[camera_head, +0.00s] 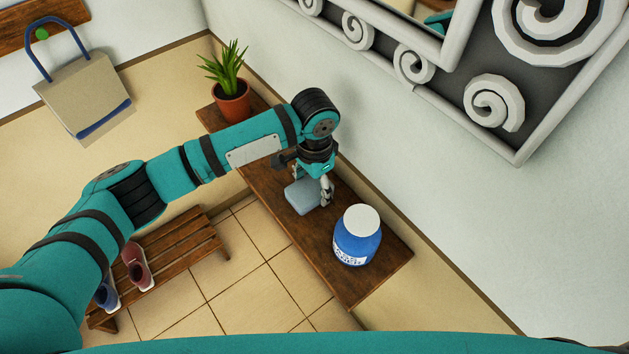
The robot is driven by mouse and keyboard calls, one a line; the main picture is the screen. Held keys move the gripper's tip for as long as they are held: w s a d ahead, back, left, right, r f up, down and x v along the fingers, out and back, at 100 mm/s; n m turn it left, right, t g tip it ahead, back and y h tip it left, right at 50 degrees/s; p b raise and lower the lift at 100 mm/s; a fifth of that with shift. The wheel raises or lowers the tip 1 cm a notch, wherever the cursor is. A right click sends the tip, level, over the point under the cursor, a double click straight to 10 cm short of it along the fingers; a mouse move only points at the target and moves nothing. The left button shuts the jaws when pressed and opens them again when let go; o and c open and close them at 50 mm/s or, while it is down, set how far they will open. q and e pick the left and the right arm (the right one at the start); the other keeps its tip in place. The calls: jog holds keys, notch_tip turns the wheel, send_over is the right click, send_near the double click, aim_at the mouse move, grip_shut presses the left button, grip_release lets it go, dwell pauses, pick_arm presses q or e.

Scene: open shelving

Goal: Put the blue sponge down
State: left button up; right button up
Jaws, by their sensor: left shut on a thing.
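One finger shows at the sponge's right side; the other is mostly hidden. The sponge is at or just above the shelf top; I cannot tell whether it touches. My right gripper is not in view.
A blue jar with a white lid (357,236) stands on the shelf close to the right of the sponge. A potted plant (232,91) stands at its far end. A slatted rack with shoes (181,249) is below left. A wall-mounted mirror frame (480,100) is upper right. The shelf's near end is bare.

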aim_at(315, 185)
pick_arm(q)
jog(key=shift+f, duration=0.15)
jog(key=o, duration=1.1)
notch_tip(315, 185, up, 12)
jog(key=b, duration=0.2)
jog(key=shift+r, duration=0.2)
